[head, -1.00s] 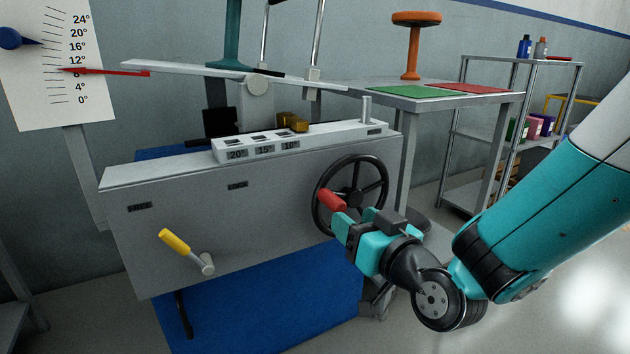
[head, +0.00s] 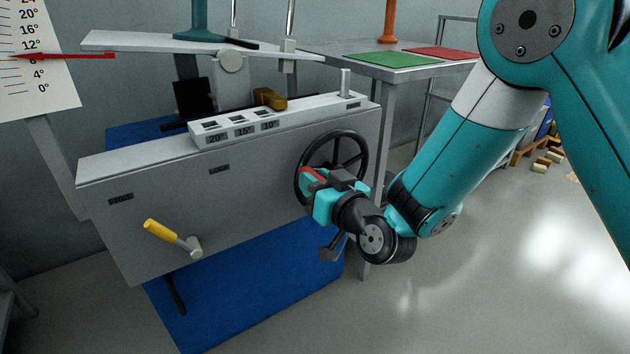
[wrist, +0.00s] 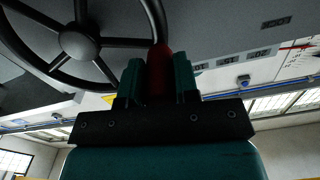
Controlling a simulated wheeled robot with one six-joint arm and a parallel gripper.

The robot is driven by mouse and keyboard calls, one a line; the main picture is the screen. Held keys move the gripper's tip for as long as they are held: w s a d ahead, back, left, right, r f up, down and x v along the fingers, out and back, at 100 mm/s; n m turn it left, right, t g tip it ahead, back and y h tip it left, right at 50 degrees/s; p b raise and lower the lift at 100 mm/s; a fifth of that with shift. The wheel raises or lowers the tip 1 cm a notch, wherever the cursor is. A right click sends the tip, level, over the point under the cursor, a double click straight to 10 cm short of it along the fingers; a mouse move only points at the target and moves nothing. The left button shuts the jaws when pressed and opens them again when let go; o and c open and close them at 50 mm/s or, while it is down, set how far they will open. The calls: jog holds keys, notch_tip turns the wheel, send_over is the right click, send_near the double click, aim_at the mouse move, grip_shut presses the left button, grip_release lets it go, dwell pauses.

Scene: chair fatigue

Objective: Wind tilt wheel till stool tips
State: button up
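The black tilt wheel (head: 340,132) is on the right end of the grey bench front. Its red handle (head: 311,174) is at the wheel's left side. My gripper (head: 312,182) is at this handle. In the wrist view, the red handle (wrist: 160,72) stands between my two teal fingers, which appear closed on it. The teal stool (head: 200,28) stands on the white tilting plate (head: 130,41), its top cut off by the frame. The plate slopes down to the right in the picture. The red pointer (head: 70,56) reads between 8° and 12° on the scale (head: 40,85).
A yellow-handled crank (head: 160,229) sticks out of the bench front on the left. A slotted block marked 20°, 15°, 10° (head: 235,130) and a brass weight (head: 268,97) lie on top. A table with green (head: 393,60) and red mats stands behind. Floor at right is open.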

jog(key=shift+w+d+r+m, duration=0.15)
jog(key=shift+d+r+m, duration=0.1)
jog(key=shift+r+m, duration=0.3)
jog(key=shift+w+d+r+m, duration=0.15)
jog(key=shift+d+r+m, duration=0.15)
jog(key=shift+m, duration=0.45)
grip_shut()
jog(key=o, duration=1)
grip_release()
jog(key=shift+a, duration=0.1)
